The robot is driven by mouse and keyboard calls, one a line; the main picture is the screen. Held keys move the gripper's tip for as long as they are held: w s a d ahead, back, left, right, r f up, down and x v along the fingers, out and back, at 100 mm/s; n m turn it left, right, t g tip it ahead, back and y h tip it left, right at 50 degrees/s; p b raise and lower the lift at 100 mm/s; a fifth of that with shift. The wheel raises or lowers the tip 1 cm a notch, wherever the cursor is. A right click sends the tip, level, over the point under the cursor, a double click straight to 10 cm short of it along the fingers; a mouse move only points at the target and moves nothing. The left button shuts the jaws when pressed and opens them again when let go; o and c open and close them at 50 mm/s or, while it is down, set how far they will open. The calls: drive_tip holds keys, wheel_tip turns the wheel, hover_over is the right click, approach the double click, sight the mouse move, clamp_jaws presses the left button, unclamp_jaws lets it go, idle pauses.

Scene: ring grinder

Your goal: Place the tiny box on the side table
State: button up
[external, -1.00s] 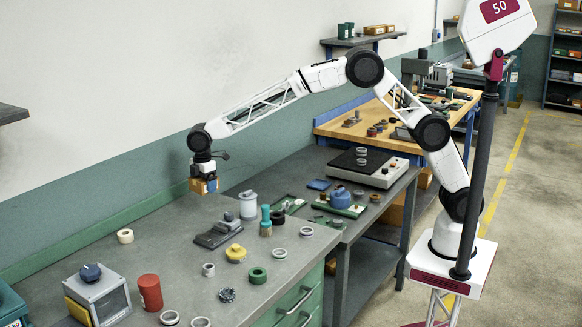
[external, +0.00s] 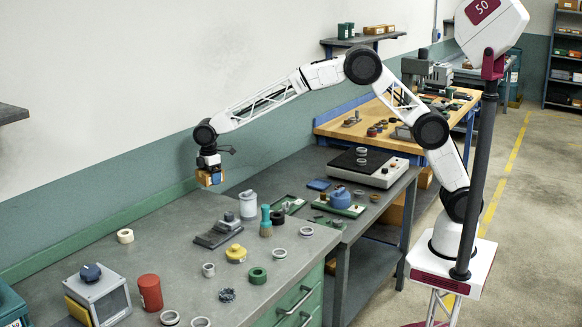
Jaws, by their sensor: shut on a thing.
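My gripper (external: 209,168) is at the end of the arm, pointing down above the far left part of the grey workbench (external: 150,265). It is shut on a small orange-brown box (external: 207,178), which hangs just under the fingers and has a blue patch on one side. The box looks raised above the bench, though its exact height is hard to tell. A lower dark grey table (external: 355,235) adjoins the bench on the right. Which surface is the side table is not clear from this view.
Below and right of the box stand a grey canister (external: 248,204), a dark clamp block (external: 218,232) and a teal brush (external: 266,220). A red cylinder (external: 150,292) and several rings lie nearer. A white-and-black device (external: 367,167) sits on the lower table. The bench's back left is mostly clear.

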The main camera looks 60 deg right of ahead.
drive_tip(key=w+d+f+m, duration=0.15)
drive_tip(key=w+d, duration=0.25)
drive_tip(key=d, duration=0.7)
drive_tip(key=w+d+m, duration=0.2)
drive_tip(key=w+d, duration=0.1)
drive_tip(key=d, duration=0.8)
drive_tip(key=m, duration=1.1)
hover_over(321, 157)
drive_tip(key=f, duration=0.5)
drive_tip(key=shift+s+a+f, duration=0.2)
drive_tip(key=shift+f, duration=0.05)
drive_tip(key=shift+f, duration=0.1)
drive_tip(key=shift+f, duration=3)
drive_tip(key=shift+f, duration=1.9)
